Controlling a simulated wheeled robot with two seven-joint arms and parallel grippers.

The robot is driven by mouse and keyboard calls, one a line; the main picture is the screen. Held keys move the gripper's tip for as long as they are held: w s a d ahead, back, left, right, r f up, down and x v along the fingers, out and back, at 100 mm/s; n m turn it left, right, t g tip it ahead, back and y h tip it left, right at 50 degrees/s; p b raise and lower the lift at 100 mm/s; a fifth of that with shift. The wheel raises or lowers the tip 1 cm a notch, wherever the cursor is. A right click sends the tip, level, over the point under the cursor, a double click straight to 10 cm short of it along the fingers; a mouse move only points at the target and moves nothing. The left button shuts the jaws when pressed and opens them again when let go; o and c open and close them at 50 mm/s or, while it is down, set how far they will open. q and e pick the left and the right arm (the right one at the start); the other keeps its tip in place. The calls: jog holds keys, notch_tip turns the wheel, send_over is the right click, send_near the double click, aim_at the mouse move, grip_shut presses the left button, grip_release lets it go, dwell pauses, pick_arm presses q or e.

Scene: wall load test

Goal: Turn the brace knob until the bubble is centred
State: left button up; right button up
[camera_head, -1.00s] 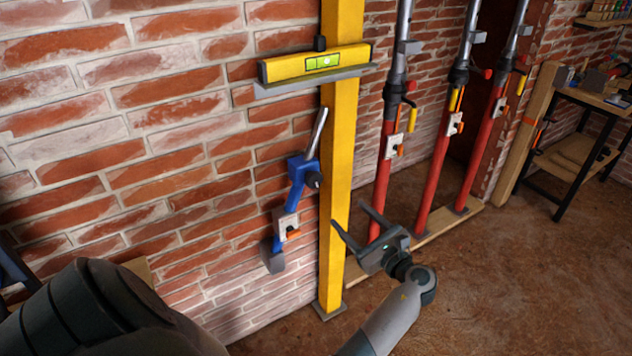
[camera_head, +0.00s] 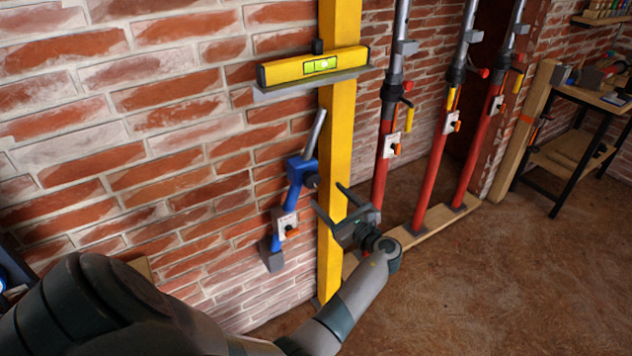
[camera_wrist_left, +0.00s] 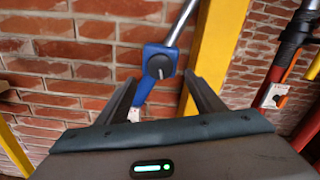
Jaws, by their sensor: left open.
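The blue brace (camera_head: 297,172) leans on the brick wall beside the yellow post, with a silver rod at its top. Its dark round knob (camera_head: 312,181) faces outward; it also shows in the left wrist view (camera_wrist_left: 160,66), with a pale line across its face. The yellow spirit level (camera_head: 285,72) sits on a grey ledge across the post. The bubble in its green vial (camera_head: 321,65) looks slightly right of the middle. My left gripper (camera_head: 327,195) is open and empty, just short of the knob. In the wrist view the knob lies between and beyond the fingertips (camera_wrist_left: 160,80).
The yellow post (camera_head: 340,130) stands close behind and beside the gripper. Several red props (camera_head: 430,190) stand to the right on a wooden plank (camera_head: 425,228). A workbench (camera_head: 575,165) is at the far right. The brown floor in front is clear.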

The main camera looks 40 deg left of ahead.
aim_at(314, 182)
pick_arm(q)
jog(key=p+x, duration=0.1)
jog(key=x, duration=0.5)
jog(key=shift+w+a, duration=0.1)
jog(key=shift+a, duration=0.2)
jog(key=shift+w+a, duration=0.1)
jog(key=shift+a, duration=0.2)
jog(key=shift+a+f, duration=0.1)
jog(key=shift+a, duration=0.15)
pick_arm(e)
jog(key=shift+g, duration=0.7)
jog(key=s, duration=0.1)
jog(key=s+d, duration=0.1)
jog(key=s, duration=0.1)
jog(key=s+d, duration=0.1)
jog(key=shift+s+d+r, duration=0.2)
jog(key=shift+s, duration=0.2)
pick_arm(q)
jog(key=c, duration=1)
jog(key=shift+c, duration=0.2)
pick_arm(e)
jog(key=shift+a+f, duration=0.1)
jog(key=shift+a, duration=0.15)
